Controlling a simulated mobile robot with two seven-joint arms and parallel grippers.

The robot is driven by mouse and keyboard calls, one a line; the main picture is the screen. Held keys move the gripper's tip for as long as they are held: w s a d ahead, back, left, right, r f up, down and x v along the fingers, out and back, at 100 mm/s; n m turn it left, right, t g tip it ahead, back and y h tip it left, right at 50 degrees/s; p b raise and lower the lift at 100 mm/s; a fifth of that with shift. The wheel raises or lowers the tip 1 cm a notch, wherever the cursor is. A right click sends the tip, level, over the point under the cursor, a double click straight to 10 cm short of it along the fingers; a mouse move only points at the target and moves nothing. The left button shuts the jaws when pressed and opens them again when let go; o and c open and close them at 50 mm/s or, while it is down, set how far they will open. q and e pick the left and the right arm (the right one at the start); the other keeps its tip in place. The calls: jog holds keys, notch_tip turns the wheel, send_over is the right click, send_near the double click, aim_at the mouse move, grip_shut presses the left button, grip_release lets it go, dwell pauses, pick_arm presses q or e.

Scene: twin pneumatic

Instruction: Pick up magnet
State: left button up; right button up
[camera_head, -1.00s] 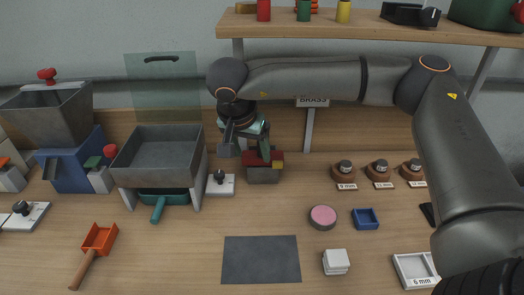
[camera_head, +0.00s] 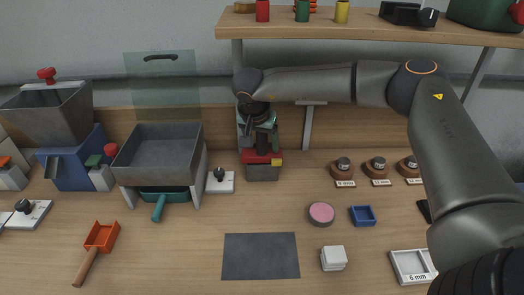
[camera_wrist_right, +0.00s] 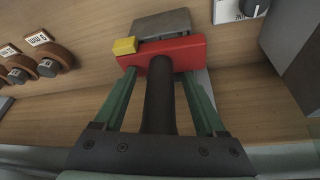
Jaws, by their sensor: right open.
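The magnet is a red bar (camera_head: 257,157) with a yellow block (camera_head: 277,162) at one end and a dark upright handle. It sits on a grey block (camera_head: 262,173) at the back of the bench. In the right wrist view the red bar (camera_wrist_right: 185,53) lies across the top, and the dark handle (camera_wrist_right: 159,105) runs between the fingers. My right gripper (camera_head: 260,142) is over the magnet, pointing down. Its two green fingers (camera_wrist_right: 158,88) are open, one on each side of the handle, with gaps showing. My left gripper is in no view.
A grey hopper (camera_head: 158,155) and a small white-based knob unit (camera_head: 220,182) stand left of the magnet. A shelf (camera_head: 380,32) hangs above the bench at the back. The bench in front holds a dark mat (camera_head: 260,256) and a pink-topped disc (camera_head: 321,213).

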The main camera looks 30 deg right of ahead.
jog(key=shift+c, duration=0.2)
grip_shut()
dwell(0.3)
dwell(0.8)
jog(key=shift+r, duration=0.1)
